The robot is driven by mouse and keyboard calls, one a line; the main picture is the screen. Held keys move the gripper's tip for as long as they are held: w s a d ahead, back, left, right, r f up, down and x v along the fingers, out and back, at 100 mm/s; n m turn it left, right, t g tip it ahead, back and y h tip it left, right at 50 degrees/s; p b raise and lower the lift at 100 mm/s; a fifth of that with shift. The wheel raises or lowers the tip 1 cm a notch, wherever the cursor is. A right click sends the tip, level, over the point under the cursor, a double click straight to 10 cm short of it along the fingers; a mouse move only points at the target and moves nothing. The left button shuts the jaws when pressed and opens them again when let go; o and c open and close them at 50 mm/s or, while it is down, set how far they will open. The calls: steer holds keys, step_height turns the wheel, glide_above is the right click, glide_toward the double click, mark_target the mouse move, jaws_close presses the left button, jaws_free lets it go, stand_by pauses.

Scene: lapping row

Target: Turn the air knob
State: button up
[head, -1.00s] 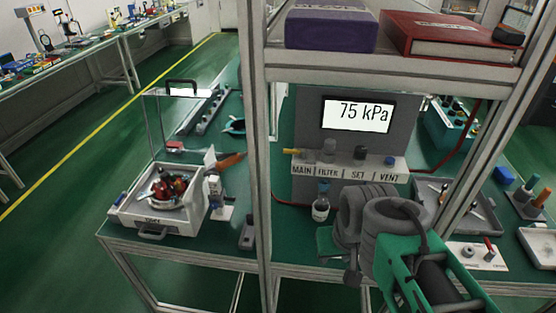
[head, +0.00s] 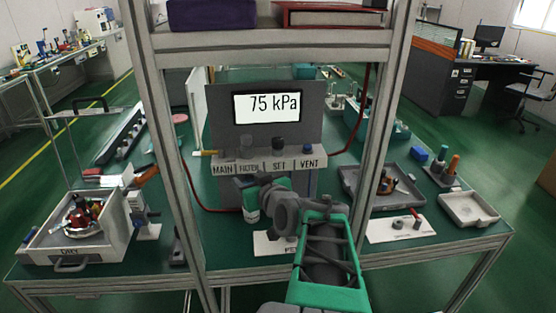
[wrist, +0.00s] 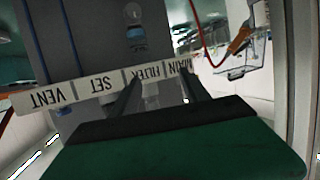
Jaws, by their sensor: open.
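The grey air panel (head: 226,117) stands on the green bench under the shelf, and its display reads 75 kPa. Its label strip (head: 312,162) reads MAIN, FILTER, SET, VENT. A yellow lever (head: 206,153) is at MAIN, a grey knob (head: 246,147) above FILTER, a dark knob (head: 279,144) above SET and a blue knob (head: 310,154) by VENT. My gripper (head: 247,181) is just below the strip near FILTER and SET.
Shelf posts (head: 393,100) stand either side of the panel, with a shelf (head: 270,40) above. A bottle (head: 251,214) stands below FILTER. A red hose (head: 364,110) runs down at right. A grey tray (head: 352,190) lies right; a white box (head: 112,232) sits left.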

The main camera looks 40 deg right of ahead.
mark_target(279, 145)
steer(key=s+d+r+m+t+h, duration=0.2)
steer(key=s+d+r+h, duration=0.2)
steer(key=d, duration=0.6)
steer(key=p+x, duration=0.1)
steer(key=x, duration=0.6)
steer(key=shift+w+r, duration=0.15)
steer(key=shift+w, duration=0.05)
jaws_close()
